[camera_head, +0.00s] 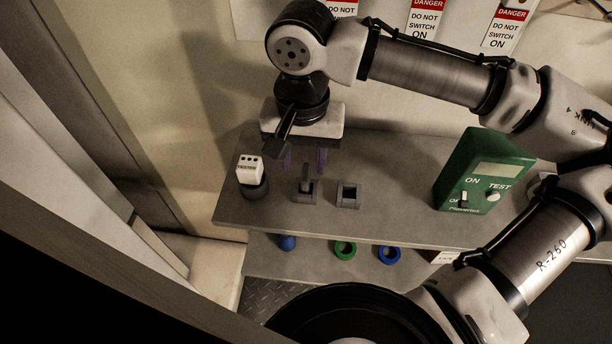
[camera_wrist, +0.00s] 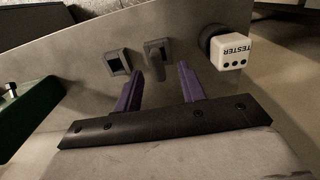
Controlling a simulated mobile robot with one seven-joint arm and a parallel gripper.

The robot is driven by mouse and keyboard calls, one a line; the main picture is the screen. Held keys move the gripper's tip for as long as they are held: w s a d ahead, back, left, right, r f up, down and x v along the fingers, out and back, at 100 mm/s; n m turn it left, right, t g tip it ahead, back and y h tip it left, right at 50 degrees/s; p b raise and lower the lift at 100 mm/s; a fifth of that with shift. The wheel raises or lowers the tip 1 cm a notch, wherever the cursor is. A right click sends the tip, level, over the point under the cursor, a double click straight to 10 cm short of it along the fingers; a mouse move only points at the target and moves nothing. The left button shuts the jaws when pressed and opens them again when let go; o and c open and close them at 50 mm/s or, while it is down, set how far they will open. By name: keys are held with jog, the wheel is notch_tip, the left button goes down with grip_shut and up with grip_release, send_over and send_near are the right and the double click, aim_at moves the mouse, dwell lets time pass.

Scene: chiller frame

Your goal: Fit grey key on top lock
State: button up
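The grey key (camera_head: 305,186) appears to be the upright grey piece standing in the left of two small dark grey square holders on the shelf. It also shows in the wrist view (camera_wrist: 157,55), just beyond the fingertips. My gripper (camera_head: 305,163) is above and behind this piece in the head view, its purple fingers pointing down. In the wrist view my gripper (camera_wrist: 160,70) is open, with a clear gap and nothing between its fingers. I cannot make out a top lock for certain in either view.
The second square holder (camera_head: 348,195) looks empty. A white tester cube (camera_head: 250,170) sits on a dark round base to the left. A green test box (camera_head: 480,170) stands at the right. Blue and green rings (camera_head: 345,250) lie on a lower shelf. Danger labels hang behind.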

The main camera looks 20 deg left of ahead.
jog(key=shift+w+d+f, duration=0.1)
jog(key=shift+w+f, duration=0.05)
jog(key=shift+f, duration=1.15)
jog(key=shift+w+d+f, duration=0.1)
jog(key=shift+w+f, duration=0.05)
jog(key=shift+f, duration=1.15)
grip_shut()
jog(key=shift+r, duration=0.1)
notch_tip(320, 180, up, 20)
jog(key=shift+p, duration=0.3)
jog(key=shift+a, duration=0.1)
